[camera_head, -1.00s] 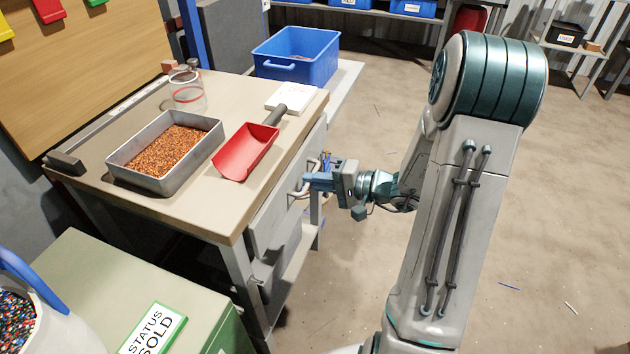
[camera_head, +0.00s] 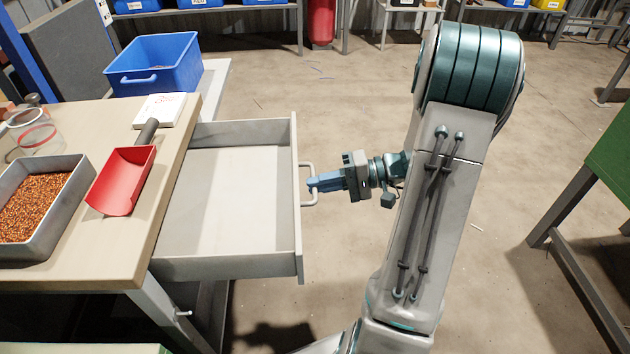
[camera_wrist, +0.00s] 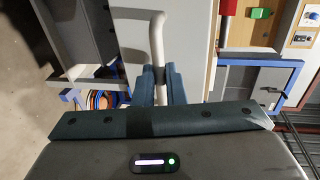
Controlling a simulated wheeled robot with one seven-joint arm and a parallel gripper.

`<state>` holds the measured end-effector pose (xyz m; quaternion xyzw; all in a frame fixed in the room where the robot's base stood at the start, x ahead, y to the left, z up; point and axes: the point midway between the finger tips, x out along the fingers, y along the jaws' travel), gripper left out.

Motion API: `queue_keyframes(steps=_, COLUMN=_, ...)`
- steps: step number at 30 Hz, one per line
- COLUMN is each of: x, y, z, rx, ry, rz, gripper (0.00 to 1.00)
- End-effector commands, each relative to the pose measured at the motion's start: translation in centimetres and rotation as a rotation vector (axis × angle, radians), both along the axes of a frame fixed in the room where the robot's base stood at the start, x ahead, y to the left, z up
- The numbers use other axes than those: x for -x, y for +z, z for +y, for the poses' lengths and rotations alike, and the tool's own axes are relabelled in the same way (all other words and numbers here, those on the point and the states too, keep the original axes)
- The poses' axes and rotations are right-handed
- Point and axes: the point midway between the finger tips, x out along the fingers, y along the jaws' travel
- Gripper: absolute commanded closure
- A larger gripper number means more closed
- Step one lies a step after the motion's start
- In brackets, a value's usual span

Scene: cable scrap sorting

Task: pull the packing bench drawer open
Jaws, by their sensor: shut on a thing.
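The packing bench drawer (camera_head: 225,200) stands far out from the bench (camera_head: 140,250) in the head view, and its pale inside looks empty. Its front carries a light bar handle (camera_head: 306,170). My gripper (camera_head: 314,184) is at the handle, its blue fingers closed around the bar. In the wrist view the handle (camera_wrist: 157,45) runs down between the fingers of my gripper (camera_wrist: 158,82). The drawer front fills the area behind it.
On the bench top are a metal tray of copper granules (camera_head: 80,175), a red scoop (camera_head: 122,182), a glass jar (camera_head: 35,132) and a white pad (camera_head: 167,110). A blue bin (camera_head: 155,65) stands behind. A green-topped table (camera_head: 612,150) is at right. Floor between is mostly clear.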

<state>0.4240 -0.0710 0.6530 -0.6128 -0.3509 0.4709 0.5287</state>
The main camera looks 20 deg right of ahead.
Motion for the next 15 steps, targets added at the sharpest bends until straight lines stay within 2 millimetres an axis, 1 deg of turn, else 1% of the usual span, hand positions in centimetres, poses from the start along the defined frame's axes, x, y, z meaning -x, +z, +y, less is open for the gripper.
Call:
queue_keyframes(steps=14, x=0.23, y=-0.09, z=-0.11, rx=0.0, ry=0.019, rz=0.002, gripper=1.0)
queue_keyframes(steps=15, x=0.23, y=-0.08, z=-0.11, rx=0.0, ry=0.019, rz=0.002, gripper=0.84)
